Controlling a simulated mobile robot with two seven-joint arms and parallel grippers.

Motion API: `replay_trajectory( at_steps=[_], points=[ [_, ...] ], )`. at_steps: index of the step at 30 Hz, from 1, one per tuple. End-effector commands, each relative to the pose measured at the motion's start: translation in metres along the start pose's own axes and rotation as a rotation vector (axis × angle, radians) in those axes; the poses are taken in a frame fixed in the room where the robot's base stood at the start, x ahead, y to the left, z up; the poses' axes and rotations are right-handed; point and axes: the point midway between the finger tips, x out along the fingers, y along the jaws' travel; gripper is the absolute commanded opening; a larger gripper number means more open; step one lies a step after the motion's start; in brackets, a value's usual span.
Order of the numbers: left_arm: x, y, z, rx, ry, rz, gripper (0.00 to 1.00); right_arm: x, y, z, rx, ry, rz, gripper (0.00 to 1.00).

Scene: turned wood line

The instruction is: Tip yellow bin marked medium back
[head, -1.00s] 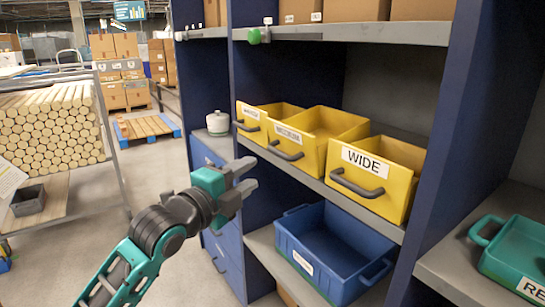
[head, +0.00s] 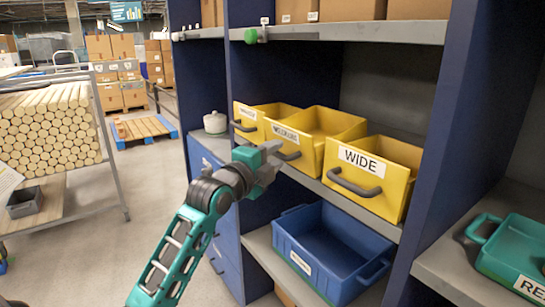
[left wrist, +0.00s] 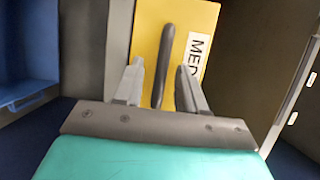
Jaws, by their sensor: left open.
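The yellow bin marked medium (head: 352,126) stands in the middle of a row of three on the shelf. I cannot tell for sure how far it leans. My left gripper (head: 272,158) is in front of it, at its dark handle (head: 291,155). In the left wrist view, the open fingers (left wrist: 160,72) stand on either side of the handle (left wrist: 166,50), with a gap visible on both sides. The bin's yellow front (left wrist: 182,14) and the start of its label show there. My right gripper is not seen.
The yellow bin marked wide (head: 398,155) is close on the right, another yellow bin (head: 250,120) on the left. A blue bin (head: 302,245) stands on the shelf below. A teal bin (head: 515,250) is at the far right. Dark blue uprights (head: 440,130) bound the bay.

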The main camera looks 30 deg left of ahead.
Motion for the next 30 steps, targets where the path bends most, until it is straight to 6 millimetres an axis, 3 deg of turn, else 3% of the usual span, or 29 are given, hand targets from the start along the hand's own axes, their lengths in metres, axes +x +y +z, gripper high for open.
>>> replay_trajectory(
  at_steps=[3,16,30],
  points=[
    [-0.0001,-0.0001,-0.0001,0.0,0.0,0.0,0.4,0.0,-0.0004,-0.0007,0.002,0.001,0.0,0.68],
    [-0.0004,0.0002,0.0,0.0,0.0,0.001,0.0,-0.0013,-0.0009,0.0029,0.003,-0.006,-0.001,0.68],
    [-0.0003,0.0008,0.0,0.0,0.0,0.004,0.0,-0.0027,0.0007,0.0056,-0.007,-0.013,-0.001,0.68]
  ],
)
